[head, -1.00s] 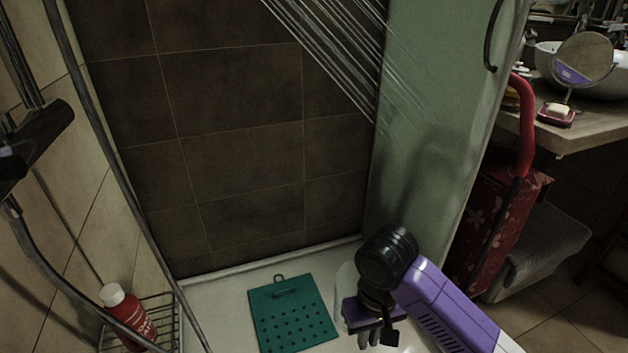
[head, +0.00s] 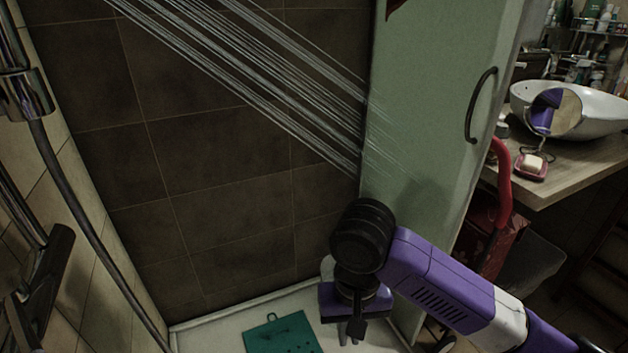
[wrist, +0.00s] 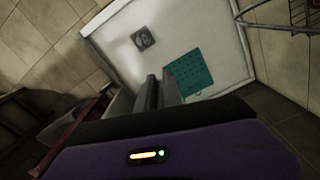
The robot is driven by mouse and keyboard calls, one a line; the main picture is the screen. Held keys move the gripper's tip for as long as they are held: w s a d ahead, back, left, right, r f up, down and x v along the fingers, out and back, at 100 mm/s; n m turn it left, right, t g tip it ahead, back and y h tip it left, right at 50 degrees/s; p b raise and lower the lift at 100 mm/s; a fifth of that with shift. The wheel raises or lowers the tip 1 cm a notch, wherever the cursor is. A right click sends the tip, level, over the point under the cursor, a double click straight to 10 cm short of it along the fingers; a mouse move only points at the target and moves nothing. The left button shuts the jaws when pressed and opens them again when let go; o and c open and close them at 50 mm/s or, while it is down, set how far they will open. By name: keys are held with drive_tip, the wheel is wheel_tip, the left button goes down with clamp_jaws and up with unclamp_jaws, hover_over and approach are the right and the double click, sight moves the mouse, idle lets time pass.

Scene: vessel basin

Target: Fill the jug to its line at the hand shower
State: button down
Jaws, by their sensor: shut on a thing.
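Water streams (head: 235,75) run slanting from the upper left down to the green panel (head: 425,110). The hand shower's head is out of view; a hose (head: 75,190) hangs at the left. My gripper (head: 352,328) is low in the head view, in front of the panel and above the shower tray, below the streams. It is shut on what seems to be the jug. Only a pale sliver (head: 327,267) of that thing shows behind my wrist; its fill line and water level are hidden. In the wrist view the grey fingers (wrist: 157,92) are close together.
A teal mat (head: 284,337) lies on the white shower tray (head: 222,333); a drain (wrist: 143,38) shows in the wrist view. A dark bracket (head: 45,285) is at the left wall. The panel with its handle (head: 478,105) bounds the right side. A washbasin (head: 580,110) stands beyond.

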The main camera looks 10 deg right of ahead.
drive_tip(key=s+a+r+m+p, duration=0.1)
drive_tip(key=s+a+r+p, duration=0.25)
drive_tip(key=r+p, duration=0.85)
drive_tip(key=s+a+r+m+p, duration=0.1)
drive_tip(key=s+a+r+p, duration=0.25)
drive_tip(key=r+p, duration=0.85)
drive_tip(key=s+a+r+m+p, duration=0.15)
drive_tip(key=s+r+p, duration=0.35)
drive_tip(key=r, duration=1.2)
drive_tip(key=w+a+b, duration=0.2)
drive_tip(key=w+a, duration=0.3)
drive_tip(key=w, duration=0.4)
drive_tip(key=shift+r, duration=0.15)
drive_tip(key=shift+a+n, duration=0.15)
drive_tip(key=shift+n, duration=0.1)
drive_tip(key=shift+w+a+p, duration=1.6)
drive_tip(key=shift+w+a, duration=1.75)
drive_tip(key=shift+w, duration=2.15)
drive_tip(key=s+d, duration=0.6)
drive_tip(key=s, duration=0.5)
drive_tip(key=shift+d, duration=0.4)
